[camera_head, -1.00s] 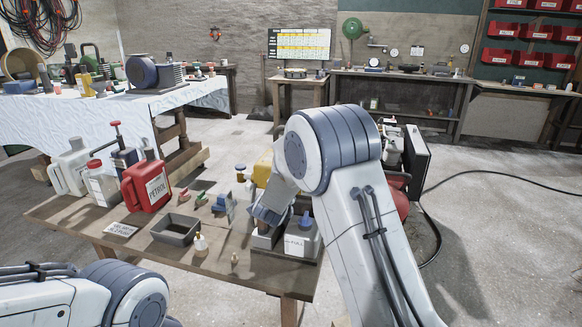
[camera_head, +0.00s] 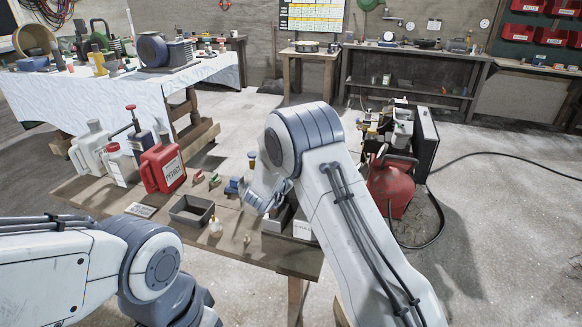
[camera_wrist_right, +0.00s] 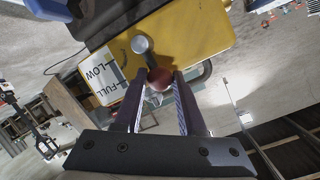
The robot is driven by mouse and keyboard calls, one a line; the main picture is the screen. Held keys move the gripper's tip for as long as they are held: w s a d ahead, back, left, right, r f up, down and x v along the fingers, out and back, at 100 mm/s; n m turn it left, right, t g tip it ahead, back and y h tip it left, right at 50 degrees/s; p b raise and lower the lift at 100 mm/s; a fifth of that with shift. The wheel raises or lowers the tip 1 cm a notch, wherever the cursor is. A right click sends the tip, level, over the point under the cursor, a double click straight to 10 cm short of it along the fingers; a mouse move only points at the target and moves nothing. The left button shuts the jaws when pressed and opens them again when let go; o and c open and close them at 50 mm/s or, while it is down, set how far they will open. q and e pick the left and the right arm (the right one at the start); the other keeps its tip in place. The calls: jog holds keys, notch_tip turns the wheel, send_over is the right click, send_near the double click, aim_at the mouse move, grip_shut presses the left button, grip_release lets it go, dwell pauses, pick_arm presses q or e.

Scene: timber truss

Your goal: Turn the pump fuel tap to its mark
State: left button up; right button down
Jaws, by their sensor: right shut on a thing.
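In the right wrist view, the fuel tap (camera_wrist_right: 142,46) is a grey round hub with a short lever ending in a dark red ball knob (camera_wrist_right: 160,79). It sits against a yellow tank (camera_wrist_right: 190,35). My right gripper (camera_wrist_right: 157,84) has its two fingers on either side of the red knob and is shut on it. A white card (camera_wrist_right: 104,79) reading FULL and LOW is on the tank beside the tap. In the head view my right arm hides the tap and the right fingertips. My left arm enters at lower left, with its gripper out of frame.
The wooden bench (camera_head: 290,263) bears a red petrol can (camera_head: 163,167), a grey tray (camera_head: 190,211) and several small parts. A red cylinder (camera_head: 392,188) and a cable stand on the floor at right. A cloth-covered table (camera_head: 120,95) is at back left.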

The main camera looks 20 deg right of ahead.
jog(key=c, duration=0.5)
grip_release()
jog(key=v, duration=1)
jog(key=shift+a, duration=0.25)
jog(key=shift+r, duration=0.1)
